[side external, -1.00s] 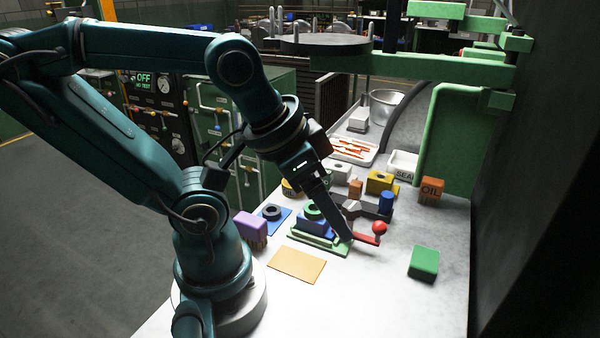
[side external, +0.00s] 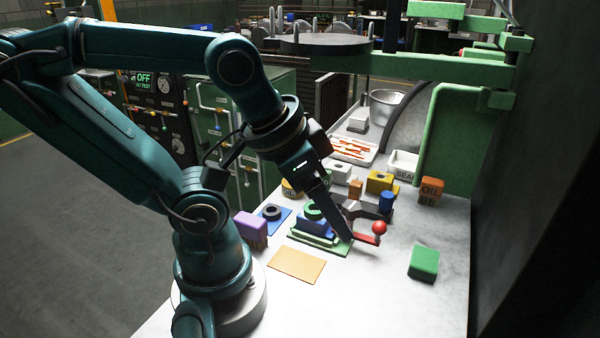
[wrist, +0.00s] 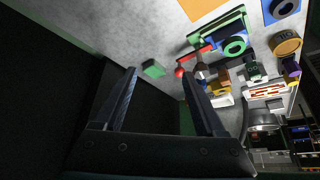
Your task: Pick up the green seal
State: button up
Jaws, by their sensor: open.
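The green seal, a ring (side external: 312,212), sits on a blue block (side external: 316,226) in a green fixture (side external: 305,238) on the bench. The ring also shows in the wrist view (wrist: 235,46), upper right, outside the space between my fingers. My gripper (side external: 346,238) is open and empty. In the side view its fingers slant down past the right of the ring, near the red-knobbed lever (side external: 372,236). In the wrist view the open fingers (wrist: 158,75) point toward bare bench beside a green block (wrist: 153,69).
A black ring (side external: 272,211) lies on a blue mat at left, near a purple block (side external: 249,226). A flat orange mat (side external: 297,264) lies in front. Yellow, white and orange blocks crowd behind the fixture. The front right is clear around the green block (side external: 424,263).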

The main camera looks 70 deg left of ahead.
jog(key=shift+o, duration=1.2)
jog(key=m+g+y, duration=0.1)
jog(key=m+y, duration=1.1)
jog(key=m, duration=0.9)
send_near(314, 206)
jog(key=a, duration=0.2)
jog(key=shift+w+d+f+m+y, duration=0.1)
jog(key=shift+d+f+m+y, duration=0.2)
jog(key=shift+d+f+m, duration=0.3)
jog(key=shift+x, duration=2.6)
